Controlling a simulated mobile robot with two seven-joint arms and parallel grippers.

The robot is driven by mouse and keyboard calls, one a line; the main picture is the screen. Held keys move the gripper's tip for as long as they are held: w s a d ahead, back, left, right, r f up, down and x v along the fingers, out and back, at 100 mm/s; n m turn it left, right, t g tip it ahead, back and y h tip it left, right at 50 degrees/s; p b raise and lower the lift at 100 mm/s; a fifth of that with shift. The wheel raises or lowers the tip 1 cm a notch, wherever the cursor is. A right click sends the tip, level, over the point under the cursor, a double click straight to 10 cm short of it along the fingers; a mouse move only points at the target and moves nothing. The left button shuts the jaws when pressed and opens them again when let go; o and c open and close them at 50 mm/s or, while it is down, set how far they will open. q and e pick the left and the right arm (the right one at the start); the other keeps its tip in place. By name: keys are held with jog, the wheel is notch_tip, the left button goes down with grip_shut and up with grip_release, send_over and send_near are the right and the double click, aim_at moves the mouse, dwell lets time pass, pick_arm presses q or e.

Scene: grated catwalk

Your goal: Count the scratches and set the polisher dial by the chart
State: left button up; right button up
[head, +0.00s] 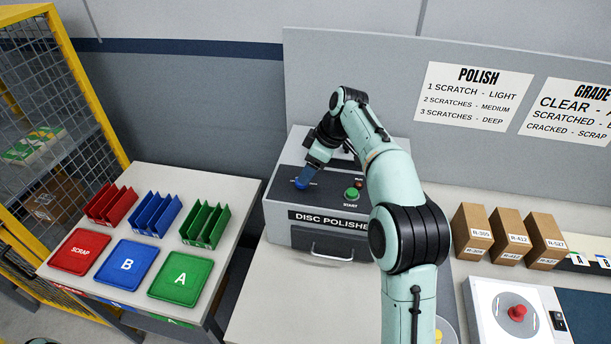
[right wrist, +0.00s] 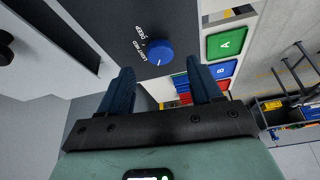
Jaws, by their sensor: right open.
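The grey disc polisher (head: 330,238) stands on the bench with a dark top panel. Its blue dial (right wrist: 159,52) shows in the right wrist view beside the words LIGHT, MED and DEEP; I cannot tell its exact setting. My right gripper (right wrist: 160,72) is open, its fingers pointing at the dial, which lies just past and between the tips. In the head view my right gripper (head: 306,172) is over the panel's left part and partly covers the dial. The POLISH chart (head: 473,96) reads 1 scratch light, 2 scratches medium, 3 scratches deep. My left gripper is not in view.
A green START button (head: 352,193) sits right of the dial. A second sign (head: 570,112) lists grades. Red, blue and green trays and racks fill the left table (head: 120,275).

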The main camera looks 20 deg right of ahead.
jog(key=x, duration=0.3)
jog(key=shift+f, duration=0.4)
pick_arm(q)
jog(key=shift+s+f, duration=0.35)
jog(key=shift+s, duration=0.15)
pick_arm(e)
jog(key=shift+w, duration=0.1)
jog(key=c, duration=1)
jog(key=shift+c, duration=0.2)
